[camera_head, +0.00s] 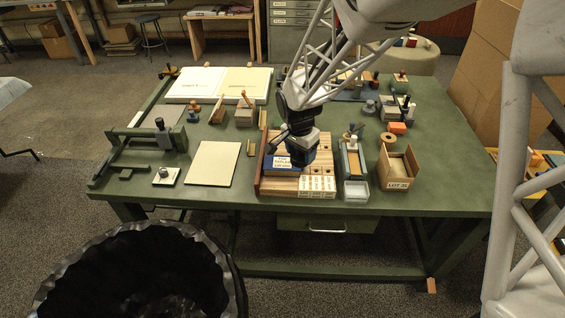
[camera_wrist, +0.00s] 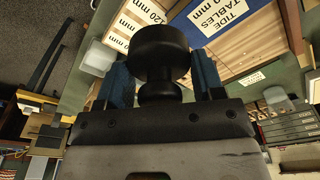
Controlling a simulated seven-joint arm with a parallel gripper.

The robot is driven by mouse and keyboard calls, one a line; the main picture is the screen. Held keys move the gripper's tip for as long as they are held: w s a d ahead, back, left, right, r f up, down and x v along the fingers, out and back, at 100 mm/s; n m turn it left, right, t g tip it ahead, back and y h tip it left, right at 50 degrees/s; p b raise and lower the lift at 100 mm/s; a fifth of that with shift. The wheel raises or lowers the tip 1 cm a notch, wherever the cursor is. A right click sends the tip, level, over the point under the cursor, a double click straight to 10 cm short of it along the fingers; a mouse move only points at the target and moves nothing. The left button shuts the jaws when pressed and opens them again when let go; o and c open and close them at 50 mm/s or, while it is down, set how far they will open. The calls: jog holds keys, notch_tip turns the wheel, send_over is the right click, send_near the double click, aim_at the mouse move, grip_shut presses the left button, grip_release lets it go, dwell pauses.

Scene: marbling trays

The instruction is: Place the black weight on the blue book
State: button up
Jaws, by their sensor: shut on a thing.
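My gripper (camera_head: 299,155) is over the wooden rack at the front middle of the table. In the wrist view its blue fingers (camera_wrist: 160,88) are shut on the black weight (camera_wrist: 160,50), a dark knobbed cylinder held by its narrow neck. In the head view I cannot make the weight out against the dark gripper. The blue book (camera_head: 282,162), with a white "TIDE TABLES" label, lies on the rack just left of the gripper. It also shows in the wrist view (camera_wrist: 258,32), beyond and to the right of the weight. I cannot tell whether they touch.
White "120 mm" blocks (camera_head: 318,184) stand at the rack's front. A narrow tray (camera_head: 354,162) and an open "LOT" box (camera_head: 398,170) are to the right. A cream sheet (camera_head: 213,164) lies left. A black-lined bin (camera_head: 140,275) stands before the table.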

jog(key=s+m, duration=0.1)
jog(key=s, duration=0.9)
jog(key=shift+a+f, duration=0.25)
jog(key=shift+f, duration=0.15)
send_over(284, 161)
jog(key=shift+s+a+f, duration=0.15)
jog(key=shift+s+f, duration=0.05)
jog(key=shift+f, duration=0.55)
jog(key=shift+f, duration=0.1)
jog(key=shift+f, duration=1.6)
jog(key=shift+f, duration=0.1)
jog(key=o, duration=1.3)
jog(key=shift+f, duration=0.1)
